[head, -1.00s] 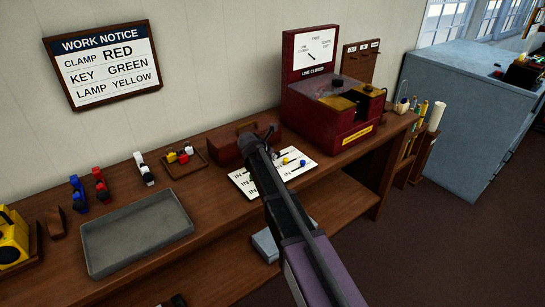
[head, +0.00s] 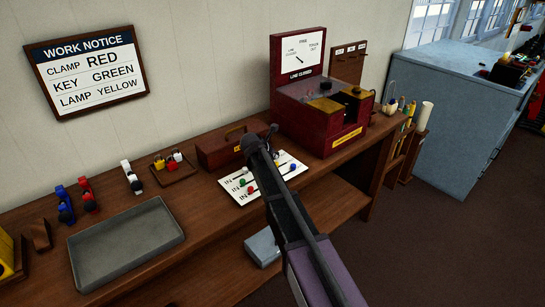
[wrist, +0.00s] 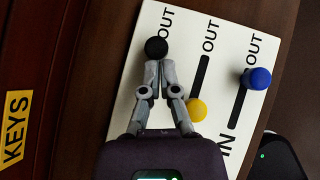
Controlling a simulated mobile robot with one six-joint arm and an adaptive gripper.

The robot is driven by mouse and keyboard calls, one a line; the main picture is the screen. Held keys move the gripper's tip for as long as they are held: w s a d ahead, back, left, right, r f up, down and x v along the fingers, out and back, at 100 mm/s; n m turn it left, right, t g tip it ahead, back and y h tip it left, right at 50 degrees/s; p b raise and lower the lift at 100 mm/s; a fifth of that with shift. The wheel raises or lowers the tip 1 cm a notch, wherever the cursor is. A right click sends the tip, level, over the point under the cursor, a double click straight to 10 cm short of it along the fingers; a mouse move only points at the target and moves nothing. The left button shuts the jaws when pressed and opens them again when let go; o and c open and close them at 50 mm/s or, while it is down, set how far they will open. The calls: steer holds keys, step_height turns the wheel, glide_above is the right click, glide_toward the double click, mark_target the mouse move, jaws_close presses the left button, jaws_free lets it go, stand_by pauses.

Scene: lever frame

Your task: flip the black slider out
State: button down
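A white slider panel (head: 232,190) lies on the wooden bench. In the wrist view the panel (wrist: 130,92) carries slots marked OUT and IN. The black slider knob (wrist: 156,46) sits just below its OUT label; the rest of its slot is hidden by my gripper. My gripper (wrist: 160,65) points at the black knob, fingertips close together right at its lower edge and seemingly touching it. In the head view my gripper (head: 258,137) is over the panel's far side. A yellow knob (wrist: 197,110) is at its slot's lower end. A blue knob (wrist: 257,78) is near its OUT end.
A dark red box (head: 312,125) with a dial board stands right of the panel. A brown case (head: 226,147) is behind it, with a yellow KEYS label (wrist: 15,126) in the wrist view. A grey tray (head: 127,245) lies at the left.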

steer(key=shift+s+a, duration=0.2)
steer(key=shift+s, duration=0.2)
steer(key=s, duration=0.1)
steer(key=s+a, duration=0.1)
steer(key=shift+s+a, duration=0.2)
steer(key=shift+s, duration=0.15)
steer(key=shift+p+v, duration=0.6)
steer(key=shift+v, duration=0.25)
steer(key=p+v, duration=0.6)
steer(key=v, duration=0.2)
steer(key=shift+a+r, duration=0.1)
steer(key=shift+r, duration=0.05)
